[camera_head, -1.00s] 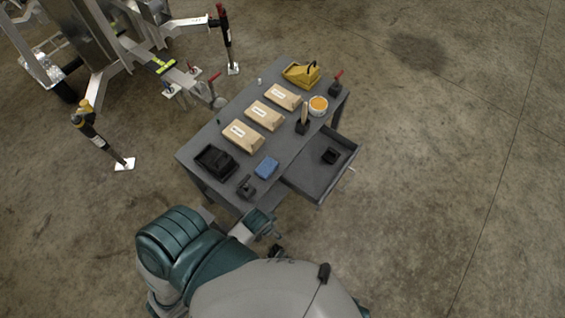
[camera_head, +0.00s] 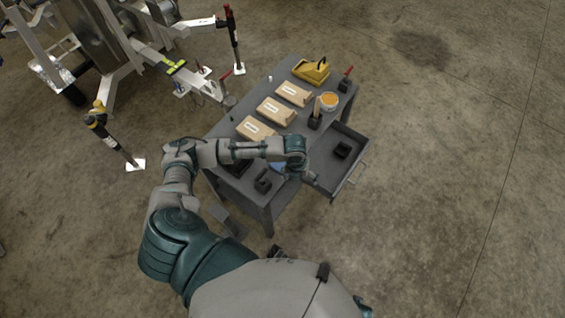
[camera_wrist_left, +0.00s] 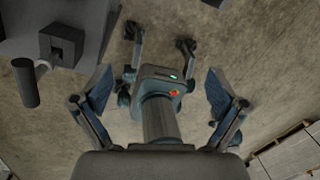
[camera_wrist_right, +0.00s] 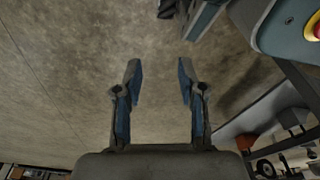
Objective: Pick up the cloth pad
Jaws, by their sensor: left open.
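My right gripper (camera_wrist_right: 159,65) is open and empty in the right wrist view, over bare floor.
Floor to the right is clear.

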